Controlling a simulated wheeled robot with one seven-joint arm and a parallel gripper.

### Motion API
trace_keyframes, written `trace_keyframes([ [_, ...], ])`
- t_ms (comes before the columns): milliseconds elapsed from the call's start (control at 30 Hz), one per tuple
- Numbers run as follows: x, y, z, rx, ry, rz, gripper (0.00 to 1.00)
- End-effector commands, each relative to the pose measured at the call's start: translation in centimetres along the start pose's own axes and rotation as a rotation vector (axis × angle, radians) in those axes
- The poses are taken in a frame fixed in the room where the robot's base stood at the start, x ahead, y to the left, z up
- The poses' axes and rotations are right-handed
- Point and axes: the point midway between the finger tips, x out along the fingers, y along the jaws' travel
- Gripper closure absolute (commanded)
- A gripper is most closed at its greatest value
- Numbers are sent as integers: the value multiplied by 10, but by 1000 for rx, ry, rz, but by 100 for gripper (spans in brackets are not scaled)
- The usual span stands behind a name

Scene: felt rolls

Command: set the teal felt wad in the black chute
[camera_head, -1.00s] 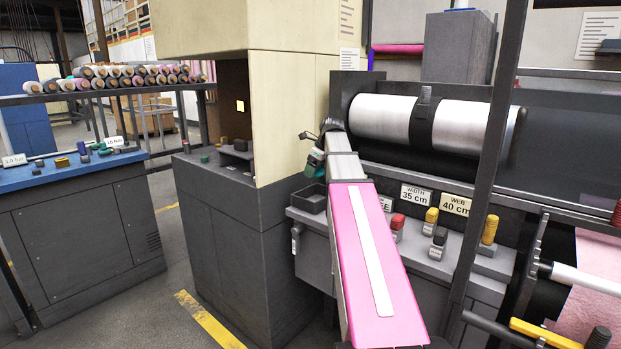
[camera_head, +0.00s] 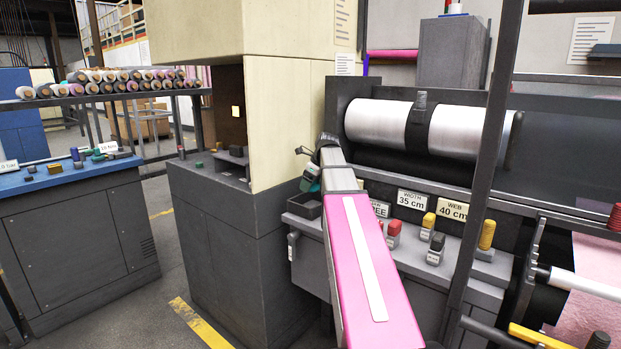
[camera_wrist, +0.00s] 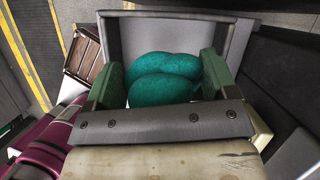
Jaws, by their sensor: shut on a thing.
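The teal felt wad (camera_wrist: 165,76) is a lumpy, rounded bundle between the two green fingers of my gripper (camera_wrist: 164,82) in the wrist view. My gripper is shut on it. In the head view my gripper (camera_head: 311,182) is small, at the far end of my pink arm, just above a dark open-topped tray that appears to be the black chute (camera_head: 297,212). In the wrist view grey chute walls (camera_wrist: 180,22) show beyond and beside the wad. Whether the wad touches the chute floor cannot be told.
The chute sits on the ledge of a grey machine with a large roller (camera_head: 385,122). A red knob (camera_head: 393,228) and yellow knobs stand to the right. A cream and dark cabinet (camera_head: 215,215) stands close on the left. A blue-topped bench (camera_head: 70,180) is farther left.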

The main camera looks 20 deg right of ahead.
Motion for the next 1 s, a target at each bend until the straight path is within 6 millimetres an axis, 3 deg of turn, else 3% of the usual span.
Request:
trace_keyframes([
  [600,55,0,-23,0,0,1,54],
  [1000,63,0,-26,0,0,0,54],
])
